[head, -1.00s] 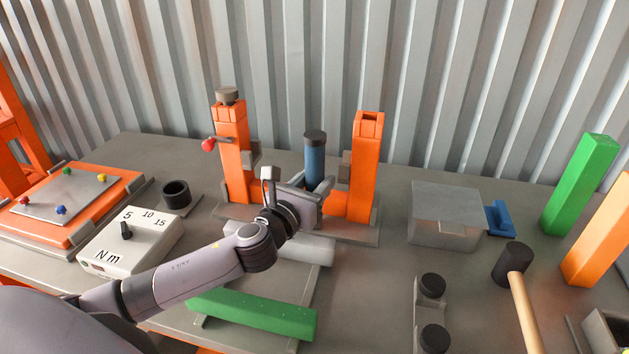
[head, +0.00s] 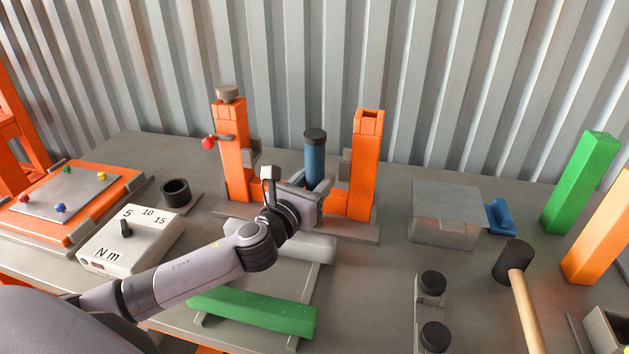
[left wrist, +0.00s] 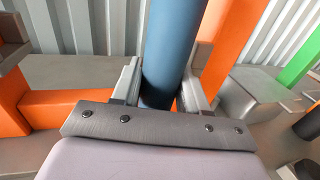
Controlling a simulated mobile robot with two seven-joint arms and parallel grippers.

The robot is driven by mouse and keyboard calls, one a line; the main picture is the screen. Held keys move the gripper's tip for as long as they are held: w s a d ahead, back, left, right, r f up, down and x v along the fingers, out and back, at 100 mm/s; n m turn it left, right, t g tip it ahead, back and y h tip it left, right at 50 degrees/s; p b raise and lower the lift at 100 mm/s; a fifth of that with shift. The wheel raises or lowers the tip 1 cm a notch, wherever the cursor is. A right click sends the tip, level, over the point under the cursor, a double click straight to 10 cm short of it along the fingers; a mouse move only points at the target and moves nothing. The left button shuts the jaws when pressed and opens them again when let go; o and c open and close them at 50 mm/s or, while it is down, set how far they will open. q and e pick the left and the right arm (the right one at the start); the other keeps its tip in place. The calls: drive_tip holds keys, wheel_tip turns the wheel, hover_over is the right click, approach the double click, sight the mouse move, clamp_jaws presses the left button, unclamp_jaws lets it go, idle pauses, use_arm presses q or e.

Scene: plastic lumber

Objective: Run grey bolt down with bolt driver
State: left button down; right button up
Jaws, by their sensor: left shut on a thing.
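The bolt driver (head: 315,160), a blue upright cylinder with a dark cap, stands between two orange posts. My left gripper (head: 317,190) is shut around its lower part. In the left wrist view the blue shaft (left wrist: 172,50) rises between the two grey fingers (left wrist: 160,88). The driver's lower end is hidden behind the hand and fingers. A grey round bolt-like head (head: 227,94) sits on top of the left orange post (head: 234,150). I cannot see any bolt under the driver. My right gripper is out of view.
The right orange post (head: 366,160) stands close beside the driver. A white torque box (head: 130,240) and a dark cup (head: 175,192) are at left. A grey box (head: 445,213), a mallet (head: 512,262) and a green block (head: 580,180) are at right. A green beam (head: 250,312) lies in front.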

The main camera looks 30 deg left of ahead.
sight(310, 165)
use_arm(q)
drive_tip(key=shift+f, duration=0.35)
wheel_tip(310, 165, up, 2)
drive_tip(key=p, duration=0.3)
drive_tip(key=shift+r, duration=0.25)
drive_tip(key=shift+r+p, duration=0.75)
drive_tip(key=shift+r, duration=0.7)
drive_tip(key=shift+w, duration=0.1)
